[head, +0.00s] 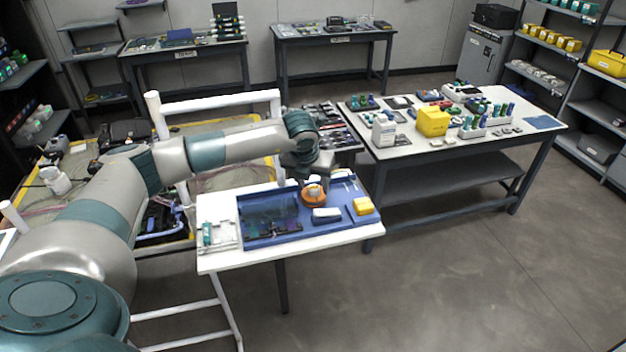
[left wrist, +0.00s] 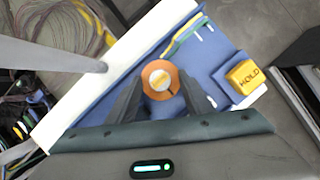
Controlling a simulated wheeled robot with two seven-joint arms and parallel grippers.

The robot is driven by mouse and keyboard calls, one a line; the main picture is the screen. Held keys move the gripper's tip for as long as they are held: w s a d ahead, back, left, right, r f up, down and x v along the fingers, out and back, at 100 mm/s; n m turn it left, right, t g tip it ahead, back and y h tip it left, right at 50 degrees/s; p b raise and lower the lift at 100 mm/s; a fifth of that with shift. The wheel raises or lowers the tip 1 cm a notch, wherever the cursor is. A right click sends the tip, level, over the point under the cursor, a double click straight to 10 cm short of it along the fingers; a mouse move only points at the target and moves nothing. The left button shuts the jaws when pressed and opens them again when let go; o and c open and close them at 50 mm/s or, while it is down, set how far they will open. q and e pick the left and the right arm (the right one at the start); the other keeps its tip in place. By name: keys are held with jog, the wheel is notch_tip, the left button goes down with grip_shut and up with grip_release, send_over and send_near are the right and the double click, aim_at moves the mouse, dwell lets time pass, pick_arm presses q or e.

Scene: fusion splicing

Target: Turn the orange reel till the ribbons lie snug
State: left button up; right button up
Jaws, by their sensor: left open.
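The orange reel (head: 314,195) sits on the blue tray (head: 280,238) on the small white table, toward the tray's back. My left gripper (head: 312,176) is right above it, pointing down. In the left wrist view the orange reel (left wrist: 160,80) has a pale cap in its middle and lies between the two dark fingers of my left gripper (left wrist: 163,92), which are apart. I cannot tell whether the fingers touch the reel. Thin green, yellow and blue ribbons (left wrist: 184,36) lie on the tray beyond the reel. My right gripper is not in view.
A yellow block marked HOLD (left wrist: 245,76) stands on the tray right of the reel. A white-topped blue item (head: 326,215) lies in front of the reel, and a dark mat (head: 270,214) lies to its left. A white post (left wrist: 75,58) stands close by.

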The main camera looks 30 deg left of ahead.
pick_arm(q)
jog(key=shift+w+f, duration=0.1)
jog(key=shift+f, duration=0.2)
jog(key=shift+c, duration=0.3)
jog(key=c, duration=1)
